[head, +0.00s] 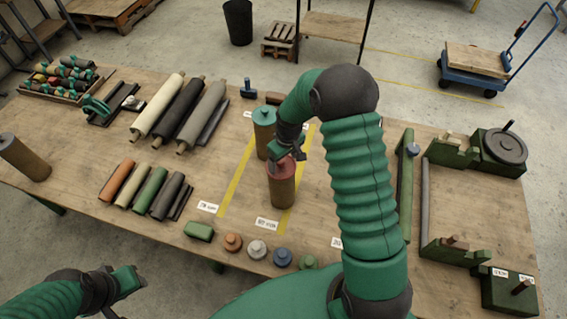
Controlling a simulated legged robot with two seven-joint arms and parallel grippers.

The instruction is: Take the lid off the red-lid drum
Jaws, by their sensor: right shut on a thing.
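The red-lid drum (283,192) is a brown cylinder standing upright near the middle of the table. Its red lid (290,173) is at the top of the drum, with no clear gap visible between them. My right gripper (284,158) is over the drum, shut on the red lid; the fingers and wrist hide part of the lid. A second brown drum with a teal lid (265,115) stands upright just behind and left of it. My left gripper (138,279) is empty and looks open, off the table's front edge at the lower left.
Several loose lids, including an orange one (233,242) and a blue one (282,258), line the table's front edge by a green block (198,230). Rolls (180,108) lie to the left. Green fixtures (455,150) stand at the right. Yellow strips (237,182) flank the drum area.

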